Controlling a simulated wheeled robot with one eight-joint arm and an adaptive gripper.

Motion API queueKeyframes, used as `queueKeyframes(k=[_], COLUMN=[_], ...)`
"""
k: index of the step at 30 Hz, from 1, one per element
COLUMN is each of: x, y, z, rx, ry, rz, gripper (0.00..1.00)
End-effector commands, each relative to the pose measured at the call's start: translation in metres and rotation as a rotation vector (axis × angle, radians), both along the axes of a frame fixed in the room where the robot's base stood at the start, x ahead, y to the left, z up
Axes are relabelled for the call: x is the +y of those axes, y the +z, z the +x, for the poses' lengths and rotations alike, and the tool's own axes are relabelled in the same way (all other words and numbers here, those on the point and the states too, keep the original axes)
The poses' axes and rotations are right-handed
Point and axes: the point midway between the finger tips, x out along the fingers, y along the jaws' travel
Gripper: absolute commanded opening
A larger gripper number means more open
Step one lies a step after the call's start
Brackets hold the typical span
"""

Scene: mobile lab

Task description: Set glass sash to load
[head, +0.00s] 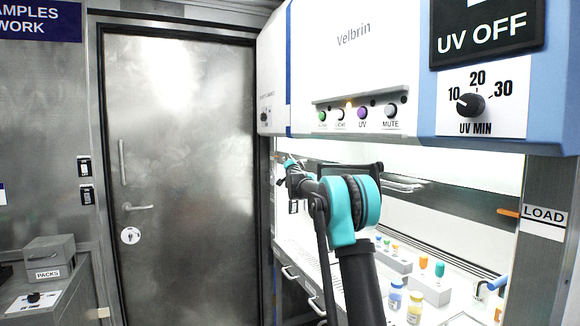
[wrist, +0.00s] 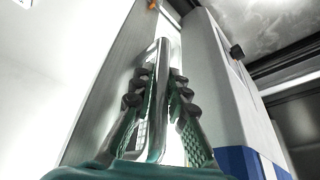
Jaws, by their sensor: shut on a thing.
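The glass sash (head: 460,192) is a clear pane across the front opening of the white and blue cabinet. A grey bar handle (head: 405,185) shows on it, partly behind my arm. In the wrist view my gripper (wrist: 160,100) is shut on an upright-looking metal bar (wrist: 161,60), which runs between its ridged fingers. In the head view the fingers are hidden or too small to make out behind my arm. An orange marker (head: 508,212) at the opening's right edge sits beside the LOAD label (head: 544,215), at about its height.
Inside the cabinet stand small bottles (head: 395,295) and racks with coloured caps (head: 430,285). The cabinet's control panel (head: 365,110) overhangs my arm. A closed metal door (head: 185,160) is at the left, with a grey PACKS box (head: 48,258) beyond it.

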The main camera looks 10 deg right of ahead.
Motion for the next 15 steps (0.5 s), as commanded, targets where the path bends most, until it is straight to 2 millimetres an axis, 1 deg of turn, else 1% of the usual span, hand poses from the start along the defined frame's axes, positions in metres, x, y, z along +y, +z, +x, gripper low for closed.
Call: queueKeyframes(k=[7,8,9,12,13,15], x=[0.0001,0.0001,0.0001,0.0001,0.0001,0.0001], y=[0.0002,0.0001,0.0001,-0.0002,-0.0002,-0.0002], z=[0.0001,0.0001,0.0001,0.0001,0.0001,0.0002], rx=[0.000,0.000,0.000,0.000,0.000,0.000], ry=[0.000,0.000,0.000,0.000,0.000,0.000], rz=[0.000,0.000,0.000,0.000,0.000,0.000], gripper=[0.00,0.17,0.22,0.34,0.36,0.36])
